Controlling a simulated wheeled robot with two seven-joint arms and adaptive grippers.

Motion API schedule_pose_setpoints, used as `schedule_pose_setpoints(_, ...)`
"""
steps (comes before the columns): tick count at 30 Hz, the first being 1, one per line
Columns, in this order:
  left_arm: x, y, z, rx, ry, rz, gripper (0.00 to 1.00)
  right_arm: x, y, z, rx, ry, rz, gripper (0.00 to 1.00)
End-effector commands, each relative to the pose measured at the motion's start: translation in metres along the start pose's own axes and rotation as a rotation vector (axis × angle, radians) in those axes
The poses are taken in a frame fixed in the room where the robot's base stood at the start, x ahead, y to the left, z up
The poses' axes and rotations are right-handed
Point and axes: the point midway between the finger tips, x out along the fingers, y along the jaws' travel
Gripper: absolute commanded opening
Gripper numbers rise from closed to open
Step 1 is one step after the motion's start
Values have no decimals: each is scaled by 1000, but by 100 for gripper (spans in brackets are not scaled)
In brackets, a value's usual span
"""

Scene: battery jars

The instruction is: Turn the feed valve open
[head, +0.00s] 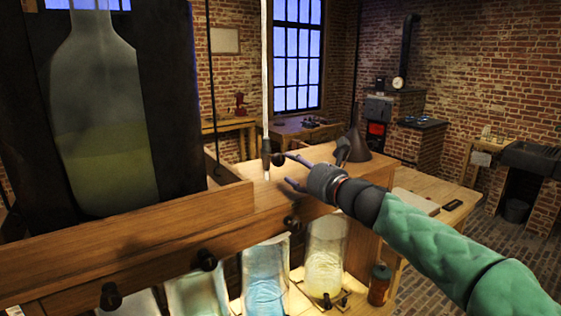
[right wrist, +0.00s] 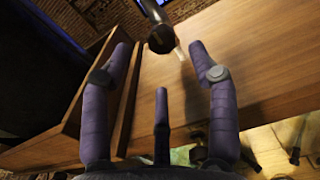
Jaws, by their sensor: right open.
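The feed valve (head: 266,148) is a dark fitting at the lower end of a thin pale vertical tube (head: 264,70), above the wooden bench top. A dark round knob sticks out from it towards my right gripper. In the right wrist view the valve (right wrist: 160,37) shows as a dark barrel with a round end and a pale glass tip below. My right gripper (head: 289,170) is open and empty, just right of the valve. In the wrist view its purple fingers (right wrist: 160,50) lie either side of the valve's line, with the valve beyond the fingertips, seemingly apart. My left gripper is out of view.
A large glass bottle of yellowish liquid (head: 102,125) stands at the left. A wooden rail with dark knobs (head: 206,259) runs along the front, above several glass jars (head: 265,280). A dark funnel (head: 357,140) stands behind my right gripper.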

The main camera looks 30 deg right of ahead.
Motion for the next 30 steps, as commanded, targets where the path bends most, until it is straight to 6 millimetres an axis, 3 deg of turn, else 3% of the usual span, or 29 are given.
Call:
schedule_pose_setpoints(6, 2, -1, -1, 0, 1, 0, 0, 38, 1, -1, 0, 1, 2, 60)
schedule_pose_setpoints(12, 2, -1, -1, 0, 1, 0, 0, 60, 1, -1, 0, 1, 1, 60)
schedule_pose_setpoints(26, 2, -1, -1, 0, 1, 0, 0, 70, 0, -1, 0, 1, 0, 60)
schedule_pose_setpoints(30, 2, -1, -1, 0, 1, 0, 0, 70, 0, -1, 0, 1, 0, 23)
